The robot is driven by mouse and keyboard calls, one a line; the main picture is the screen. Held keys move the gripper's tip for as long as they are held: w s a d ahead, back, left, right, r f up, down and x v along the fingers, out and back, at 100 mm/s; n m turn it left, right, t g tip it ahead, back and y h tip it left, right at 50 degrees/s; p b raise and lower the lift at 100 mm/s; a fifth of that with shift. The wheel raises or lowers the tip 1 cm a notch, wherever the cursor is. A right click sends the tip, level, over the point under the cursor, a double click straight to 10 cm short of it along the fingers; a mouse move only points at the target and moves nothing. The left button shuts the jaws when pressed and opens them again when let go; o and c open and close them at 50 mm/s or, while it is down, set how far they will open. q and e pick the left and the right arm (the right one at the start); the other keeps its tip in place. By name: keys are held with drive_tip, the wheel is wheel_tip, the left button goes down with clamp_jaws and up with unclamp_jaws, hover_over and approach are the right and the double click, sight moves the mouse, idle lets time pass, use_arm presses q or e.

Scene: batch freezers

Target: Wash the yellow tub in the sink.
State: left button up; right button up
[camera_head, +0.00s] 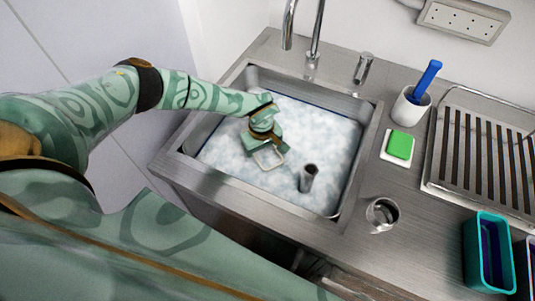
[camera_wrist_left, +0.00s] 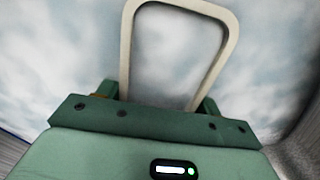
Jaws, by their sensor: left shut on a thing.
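The sink (camera_head: 172,160) is filled with white, cloudy foam or suds. My left gripper (camera_head: 264,148) reaches down into it from the left and is shut on a pale cream loop with rounded corners (camera_head: 281,150). In the left wrist view the loop (camera_wrist_left: 128,45) stands out beyond the gripper (camera_wrist_left: 157,106), with only foam seen through it. I cannot tell if it is a tub's rim or a handle; anything under the foam is hidden. No plainly yellow tub shows. My right gripper is not in view.
A grey upright pipe (camera_head: 308,178) rises from the foam. The tap (camera_head: 316,35) stands behind. On the right are a blue-handled brush (camera_head: 427,77) in a white cup, a green sponge (camera_head: 400,145), a metal cup (camera_head: 382,213), a slatted rack (camera_head: 480,150) and a teal tub (camera_head: 472,258).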

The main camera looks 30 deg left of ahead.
use_arm(q)
drive_tip(key=shift+d, duration=2)
drive_tip(key=shift+a, duration=2)
drive_tip(key=shift+d+p, duration=0.35)
drive_tip(key=shift+d, duration=1.7)
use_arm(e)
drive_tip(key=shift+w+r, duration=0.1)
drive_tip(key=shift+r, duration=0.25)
use_arm(q)
wheel_tip(320, 180, up, 10)
drive_tip(key=p, duration=0.8)
wheel_tip(320, 180, up, 8)
drive_tip(key=f+p, duration=0.1)
drive_tip(key=p, duration=0.5)
hover_over(273, 162)
drive_tip(key=shift+r, duration=0.25)
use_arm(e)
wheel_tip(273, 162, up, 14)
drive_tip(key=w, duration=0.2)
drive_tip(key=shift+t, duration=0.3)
use_arm(q)
wheel_tip(273, 162, up, 3)
drive_tip(key=shift+r+p, duration=0.1)
drive_tip(key=shift+p, duration=1.15)
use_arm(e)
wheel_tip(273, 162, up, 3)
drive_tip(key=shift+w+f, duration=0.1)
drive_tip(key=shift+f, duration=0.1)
